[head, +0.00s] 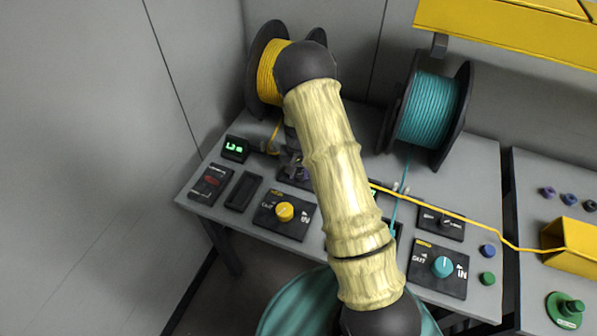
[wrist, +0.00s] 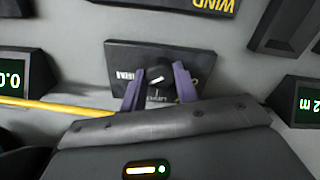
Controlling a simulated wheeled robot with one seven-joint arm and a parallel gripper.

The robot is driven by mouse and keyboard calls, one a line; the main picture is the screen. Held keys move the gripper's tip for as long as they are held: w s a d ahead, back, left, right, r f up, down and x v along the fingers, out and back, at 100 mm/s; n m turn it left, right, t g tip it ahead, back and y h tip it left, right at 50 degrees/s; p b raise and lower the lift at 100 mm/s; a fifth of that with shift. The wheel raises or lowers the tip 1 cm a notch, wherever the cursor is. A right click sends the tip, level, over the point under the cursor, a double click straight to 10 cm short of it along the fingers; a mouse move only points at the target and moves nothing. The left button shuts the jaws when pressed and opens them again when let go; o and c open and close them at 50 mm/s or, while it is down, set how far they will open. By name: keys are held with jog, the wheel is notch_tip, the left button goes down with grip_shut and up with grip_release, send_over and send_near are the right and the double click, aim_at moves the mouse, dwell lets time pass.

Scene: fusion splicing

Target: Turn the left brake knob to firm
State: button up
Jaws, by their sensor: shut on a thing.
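The left brake knob (wrist: 158,75) is a small black dial with a white pointer mark, on a dark panel (wrist: 203,62) in the wrist view. The pointer slants across the dial. Purple fingertips of my gripper (wrist: 159,90) stand on both sides of the knob and are shut on it. Some panel lettering is covered by the fingers, so the exact setting cannot be read. In the head view, my gripper (head: 297,170) is at the left brake panel (head: 291,180), behind my arm, and the knob is hidden there.
A yellow spool (head: 267,72) and a teal spool (head: 428,108) stand behind. Yellow cord (head: 455,215) runs right to a yellow box (head: 570,247). The yellow winding knob (head: 284,211), teal winding knob (head: 443,266) and right brake panel (head: 437,223) are close by.

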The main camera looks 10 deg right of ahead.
aim_at(299, 174)
jog(key=shift+m, duration=0.5)
jog(key=o, duration=1)
jog(key=shift+r, duration=0.15)
notch_tip(299, 174, up, 17)
jog(key=shift+r+b, duration=0.1)
jog(key=shift+b, duration=0.6)
jog(key=s+r+n+t, duration=0.1)
jog(key=s, duration=0.6)
jog(key=s+r+n+p, duration=0.1)
jog(key=s+r+n, duration=0.1)
jog(key=s, duration=0.5)
jog(key=s+r+n+t, duration=0.1)
jog(key=s+r, duration=0.1)
jog(key=s, duration=0.5)
jog(key=shift+r+t+p, duration=0.2)
jog(key=shift+t+p, duration=0.1)
jog(key=shift+p, duration=0.05)
